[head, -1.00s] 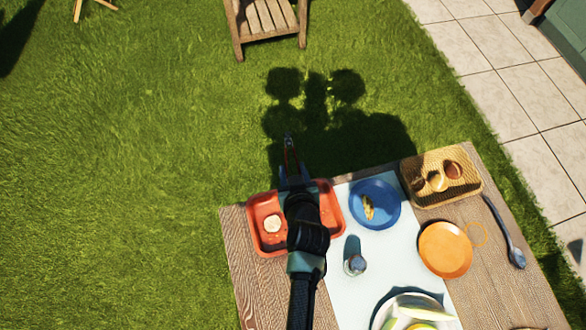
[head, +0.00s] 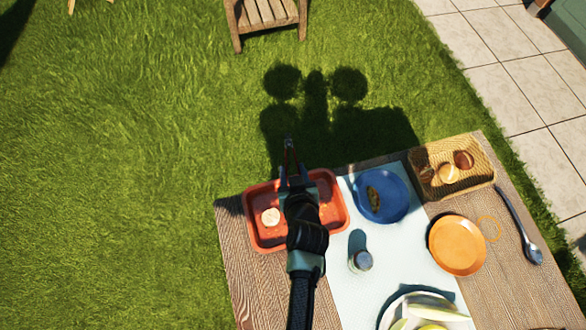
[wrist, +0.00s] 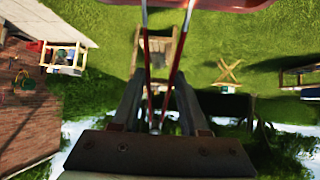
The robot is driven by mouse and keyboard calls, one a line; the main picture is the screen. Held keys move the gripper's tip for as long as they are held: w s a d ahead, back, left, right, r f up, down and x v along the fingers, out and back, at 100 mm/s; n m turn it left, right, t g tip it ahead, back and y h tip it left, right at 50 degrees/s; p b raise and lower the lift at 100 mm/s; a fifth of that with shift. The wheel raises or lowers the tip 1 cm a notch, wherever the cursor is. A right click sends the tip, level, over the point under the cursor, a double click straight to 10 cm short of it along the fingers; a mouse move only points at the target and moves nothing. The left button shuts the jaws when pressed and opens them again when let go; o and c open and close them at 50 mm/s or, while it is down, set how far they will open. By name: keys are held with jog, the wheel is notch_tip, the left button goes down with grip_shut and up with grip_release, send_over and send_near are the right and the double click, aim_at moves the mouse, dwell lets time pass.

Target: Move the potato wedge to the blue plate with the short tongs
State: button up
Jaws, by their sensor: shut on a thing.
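My gripper (head: 293,180) is shut on the short tongs (head: 289,155), which have red arms and metal tips. In the wrist view the tongs (wrist: 150,75) reach forward between my gripper's fingers (wrist: 156,112), with a gap between their arms and nothing seen held there. The tongs point away from me, past the far edge of the red tray. The blue plate (head: 394,205) lies to the right of my gripper. A brownish elongated piece, apparently the potato wedge (head: 373,197), lies on its left part. It is in shade.
The red tray (head: 256,236) lies under my arm and holds a pale round piece (head: 270,217). To the right are a wicker basket (head: 476,182), an orange plate (head: 457,246) and a spoon (head: 532,252). A shaker (head: 361,261) stands on the pale runner.

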notch_tip(320, 180, down, 2)
jog(key=shift+f+b, duration=0.1)
jog(key=shift+b, duration=0.6)
grip_shut()
notch_tip(320, 180, up, 12)
jog(key=p, duration=1)
jog(key=shift+p, duration=0.3)
